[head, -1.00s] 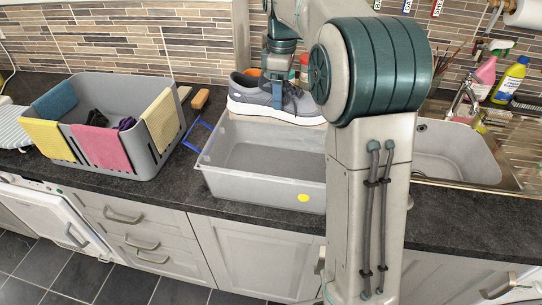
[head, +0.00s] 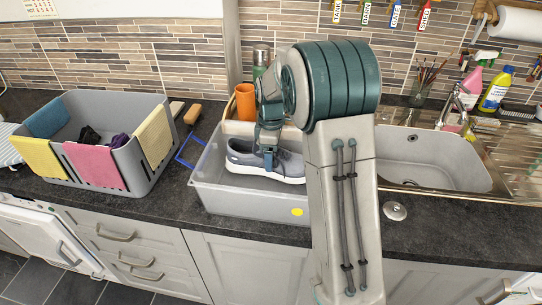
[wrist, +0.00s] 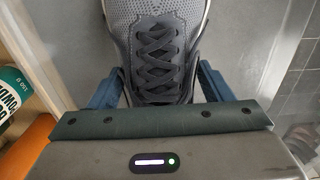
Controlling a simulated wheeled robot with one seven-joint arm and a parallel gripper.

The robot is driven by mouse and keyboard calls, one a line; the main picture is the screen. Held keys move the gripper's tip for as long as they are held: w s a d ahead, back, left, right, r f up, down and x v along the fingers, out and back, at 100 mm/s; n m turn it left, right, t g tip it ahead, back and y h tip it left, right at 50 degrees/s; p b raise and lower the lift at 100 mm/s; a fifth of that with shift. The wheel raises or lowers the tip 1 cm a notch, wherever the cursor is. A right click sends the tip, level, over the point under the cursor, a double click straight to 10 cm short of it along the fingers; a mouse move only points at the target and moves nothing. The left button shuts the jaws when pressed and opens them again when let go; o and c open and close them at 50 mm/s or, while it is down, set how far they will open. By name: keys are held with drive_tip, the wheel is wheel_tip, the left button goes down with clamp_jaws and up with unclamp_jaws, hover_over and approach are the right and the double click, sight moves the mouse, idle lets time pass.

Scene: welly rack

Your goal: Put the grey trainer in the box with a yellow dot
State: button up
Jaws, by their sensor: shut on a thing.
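The grey trainer (head: 262,161) has a white sole and dark laces. It is down inside the grey box (head: 250,201), below the rim; I cannot tell whether its sole touches the floor of the box. The box has a yellow dot (head: 297,212) on its front wall. My gripper (head: 268,158) is shut on the trainer from above. In the wrist view the blue fingers (wrist: 158,92) press on both sides of the laced part of the trainer (wrist: 155,50). My arm hides the right end of the box.
A grey basket (head: 140,163) with cloths over its rim stands to the left. A blue wire frame (head: 190,150) and a wooden-handled brush (head: 193,114) lie between. An orange cup (head: 245,101) stands behind the box, and the sink (head: 430,160) is to the right.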

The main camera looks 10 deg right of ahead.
drive_tip(key=shift+f, duration=0.75)
drive_tip(key=o, duration=0.9)
drive_tip(key=shift+f, duration=0.1)
drive_tip(key=shift+c, duration=0.2)
